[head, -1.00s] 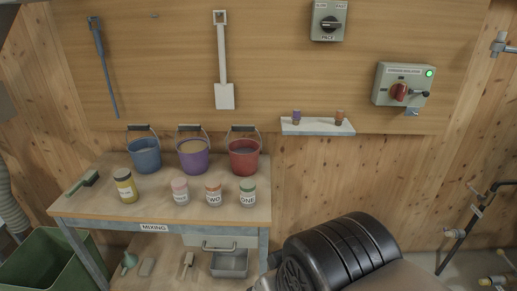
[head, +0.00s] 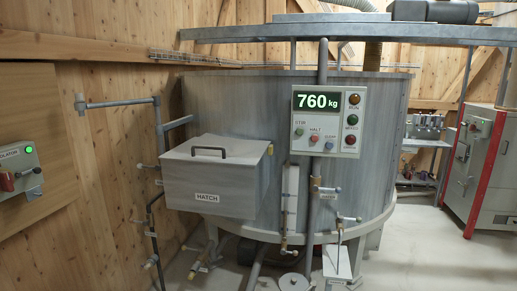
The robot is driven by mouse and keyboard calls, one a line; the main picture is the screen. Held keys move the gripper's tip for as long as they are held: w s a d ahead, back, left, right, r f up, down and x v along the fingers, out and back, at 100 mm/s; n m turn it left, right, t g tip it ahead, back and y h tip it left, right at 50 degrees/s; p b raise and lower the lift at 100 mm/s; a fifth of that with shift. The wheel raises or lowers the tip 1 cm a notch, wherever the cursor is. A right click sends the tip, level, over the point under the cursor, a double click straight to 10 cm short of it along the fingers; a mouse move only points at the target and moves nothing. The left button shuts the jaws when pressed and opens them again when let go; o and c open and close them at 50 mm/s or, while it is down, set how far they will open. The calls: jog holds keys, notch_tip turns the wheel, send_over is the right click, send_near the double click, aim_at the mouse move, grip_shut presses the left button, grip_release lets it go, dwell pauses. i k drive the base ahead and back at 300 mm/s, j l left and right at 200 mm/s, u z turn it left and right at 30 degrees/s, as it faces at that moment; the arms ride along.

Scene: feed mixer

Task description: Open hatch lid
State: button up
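The hatch (head: 212,192) is a grey box marked "HATCH" on the front left side of a large round metal mixer tank. Its lid (head: 228,150) lies shut on top and slopes toward me. A dark bar handle (head: 210,151) stands on the lid. My gripper is not in the head view, so its state does not show.
A control panel (head: 326,121) reading "760 kg" with several buttons stands right of the hatch. Pipes with valves run on the wall at left (head: 155,190) and below the hatch. A grey and red cabinet (head: 483,165) stands at far right. Floor at right is clear.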

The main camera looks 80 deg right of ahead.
aim_at(227, 151)
jog(key=z, duration=2.25)
